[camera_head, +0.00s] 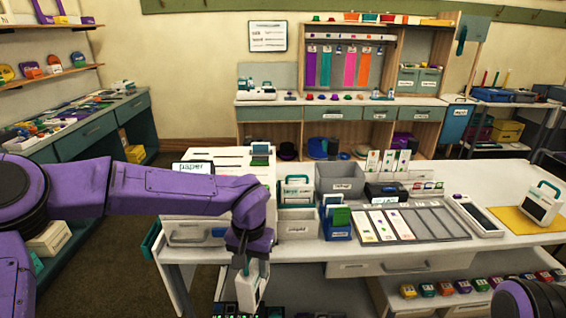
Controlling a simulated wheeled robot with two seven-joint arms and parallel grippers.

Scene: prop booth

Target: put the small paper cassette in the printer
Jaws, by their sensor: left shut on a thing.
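My left gripper (245,264) points down in front of the table's near edge. It is shut on a small white cassette-like piece (249,290) with a teal edge, held below the level of the tabletop. The fingers hide its upper part. A bulky white unit (188,207) with a "paper" sign stands on the table behind my left forearm, which covers much of it; I cannot tell for sure that it is the printer. My right gripper is out of view; only a purple part of that arm shows at the bottom right.
The white table (450,247) carries a grey bin (341,180), a tray of card strips (410,223) and a dark tablet-like device (474,214). A white box with a teal handle (541,204) stands on a yellow mat (510,221). A low shelf (440,303) holds several coloured pieces.

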